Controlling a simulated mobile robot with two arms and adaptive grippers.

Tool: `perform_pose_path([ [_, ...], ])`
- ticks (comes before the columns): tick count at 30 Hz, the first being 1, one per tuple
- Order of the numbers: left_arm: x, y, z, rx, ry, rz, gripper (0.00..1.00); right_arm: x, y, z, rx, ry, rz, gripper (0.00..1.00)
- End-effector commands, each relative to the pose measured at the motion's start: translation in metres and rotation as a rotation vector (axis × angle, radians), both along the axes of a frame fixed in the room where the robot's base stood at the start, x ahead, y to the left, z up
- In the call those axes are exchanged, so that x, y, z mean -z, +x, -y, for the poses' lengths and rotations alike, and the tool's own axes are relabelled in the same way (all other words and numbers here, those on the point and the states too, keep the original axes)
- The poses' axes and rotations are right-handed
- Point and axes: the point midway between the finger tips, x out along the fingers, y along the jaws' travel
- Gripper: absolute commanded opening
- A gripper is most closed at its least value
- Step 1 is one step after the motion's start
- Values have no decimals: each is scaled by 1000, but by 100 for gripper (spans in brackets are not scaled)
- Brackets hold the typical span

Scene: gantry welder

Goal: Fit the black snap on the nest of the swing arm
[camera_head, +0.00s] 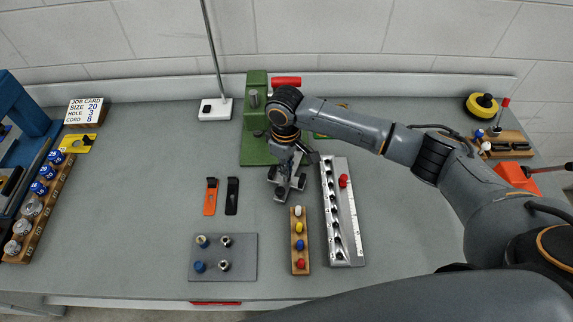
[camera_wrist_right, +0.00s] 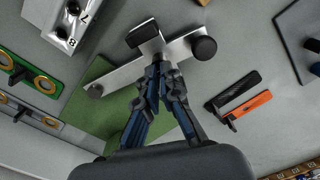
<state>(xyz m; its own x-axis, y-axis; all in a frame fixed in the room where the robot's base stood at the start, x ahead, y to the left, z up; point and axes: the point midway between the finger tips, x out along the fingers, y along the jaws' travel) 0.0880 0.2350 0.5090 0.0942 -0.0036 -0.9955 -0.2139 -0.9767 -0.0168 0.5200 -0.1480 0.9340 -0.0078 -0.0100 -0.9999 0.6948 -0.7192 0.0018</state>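A flat black piece (camera_head: 232,196), possibly the black snap, lies on the bench beside a similar orange piece (camera_head: 210,197). The black piece (camera_wrist_right: 236,90) and the orange piece (camera_wrist_right: 246,106) also show at the right of the right wrist view. A metal bar (camera_wrist_right: 122,77) with black round knobs and a black block (camera_wrist_right: 143,33), seemingly the swing arm, lies across my right fingertips. My right gripper (camera_head: 287,187) points down in front of the green stand (camera_head: 254,150). Its fingertips (camera_wrist_right: 165,70) are close together at the bar; contact is unclear. My left gripper is out of view.
A grey plate (camera_head: 223,270) with several pegs, a wooden strip (camera_head: 300,266) with coloured knobs, and a metal rail (camera_head: 340,254) stand nearby. A lamp post base (camera_head: 215,109) is behind. The bench is clear on the left middle.

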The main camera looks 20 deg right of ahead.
Motion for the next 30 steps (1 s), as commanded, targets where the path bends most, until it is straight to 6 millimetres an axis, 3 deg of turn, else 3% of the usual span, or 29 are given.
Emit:
perform_pose_path([
  [1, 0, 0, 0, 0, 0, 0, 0, 2, -1, 0, 0, -1, -2, 7],
  [5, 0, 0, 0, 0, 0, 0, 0, 2, -1, 0, 0, -1, -2, 32],
  [17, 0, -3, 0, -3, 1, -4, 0, -5, 0, 0, -1, 0, 0, 32],
  [30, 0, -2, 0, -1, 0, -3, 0, -89, 1, -1, -1, 1, 1, 32],
])
